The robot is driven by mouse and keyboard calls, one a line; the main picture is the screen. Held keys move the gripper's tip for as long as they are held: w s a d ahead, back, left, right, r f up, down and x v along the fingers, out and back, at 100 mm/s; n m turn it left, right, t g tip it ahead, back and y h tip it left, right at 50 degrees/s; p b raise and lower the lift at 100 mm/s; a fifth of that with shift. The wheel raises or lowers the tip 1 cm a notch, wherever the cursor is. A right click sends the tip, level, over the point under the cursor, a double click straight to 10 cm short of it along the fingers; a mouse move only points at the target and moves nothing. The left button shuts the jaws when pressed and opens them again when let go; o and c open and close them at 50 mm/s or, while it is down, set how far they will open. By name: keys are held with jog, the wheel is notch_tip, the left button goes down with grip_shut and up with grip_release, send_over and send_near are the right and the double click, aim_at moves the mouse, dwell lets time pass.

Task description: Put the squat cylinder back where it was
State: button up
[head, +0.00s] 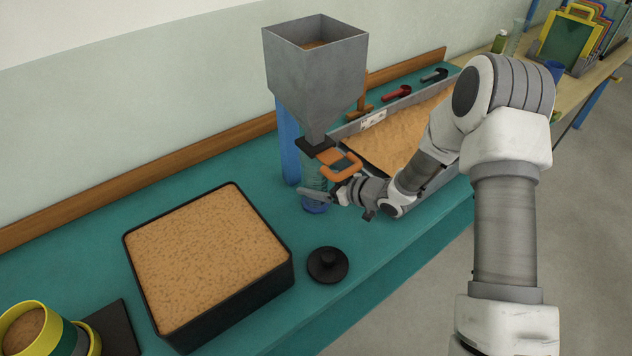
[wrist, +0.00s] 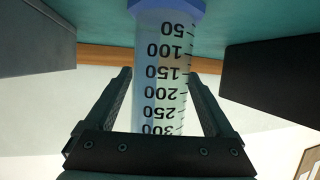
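The squat cylinder (head: 315,184) is a clear measuring cylinder with a blue foot. It stands upright on the teal bench under the hopper's spout, and my gripper partly covers it in the head view. In the wrist view the cylinder (wrist: 161,75) appears inverted, with black marks from 50 to 300 and its blue foot at the top edge. In the head view my gripper (head: 322,194) is low at the cylinder.
The grey hopper (head: 318,80) hangs above, with an orange handle (head: 340,163) at its spout. A black sand-filled box (head: 240,293) stands left. A black knobbed disc (head: 328,265) lies in front. The sand-filled flume (head: 395,130) is behind my arm. Bare bench lies near the disc.

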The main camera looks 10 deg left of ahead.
jog(key=shift+o, duration=0.5)
jog(key=shift+r, duration=0.15)
